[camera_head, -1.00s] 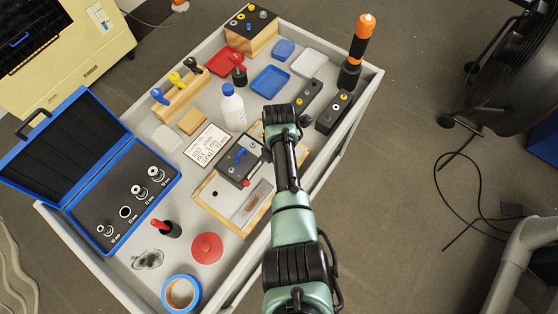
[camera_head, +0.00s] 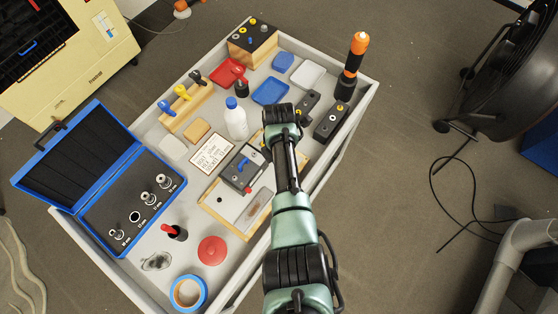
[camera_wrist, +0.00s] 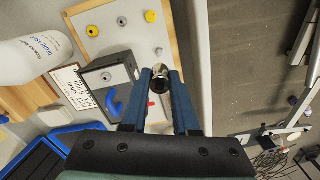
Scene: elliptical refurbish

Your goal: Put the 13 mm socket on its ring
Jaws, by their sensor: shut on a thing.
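My gripper (camera_wrist: 165,100) shows in the wrist view with its two blue fingers shut on a small round metal socket (camera_wrist: 161,77). Any size mark on the socket is unreadable. In the head view, my arm's end is over the cart, beside the dark grey block, and the fingers and held socket are hidden. The open blue socket case (camera_head: 88,217) lies at the cart's left. Its dark insert has a row of labelled places. Three hold upright metal sockets; the second from the near-left end shows a bare pale ring (camera_head: 134,217), its label too small to read surely.
A white bottle (camera_head: 236,123) stands left of my arm's end. The dark grey block (camera_head: 238,172) with a blue handle sits on a wood-edged board.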

